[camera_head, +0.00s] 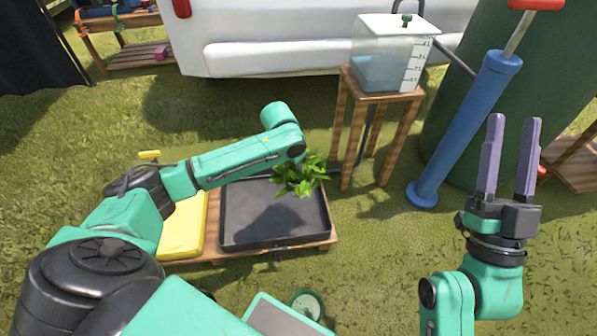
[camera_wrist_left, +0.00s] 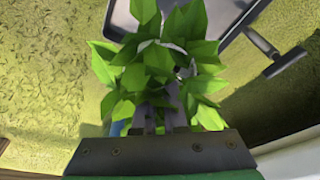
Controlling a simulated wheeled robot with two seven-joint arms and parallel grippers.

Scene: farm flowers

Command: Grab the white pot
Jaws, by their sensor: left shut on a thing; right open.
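A leafy green plant (camera_head: 300,175) shows at the far right corner of the black tray, at the end of my left arm. In the left wrist view its leaves (camera_wrist_left: 125,75) spread around the fingers of my left gripper (camera_wrist_left: 160,105). Small pale patches of the white pot (camera_wrist_left: 150,45) show between the leaves; the rest of the pot is hidden. My left gripper is shut on it, though leaves cover the contact. In the head view the left fingers are hidden. My right gripper (camera_head: 510,155) is open and empty, pointing up at the right.
The black tray (camera_head: 240,215) lies on a low wooden stand beside a yellow tray (camera_head: 185,230). A wooden stool (camera_head: 340,130) with a clear water tank (camera_head: 390,60) stands behind. A blue pump (camera_head: 465,125) stands to its right. Grass is open between the stand and my right arm.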

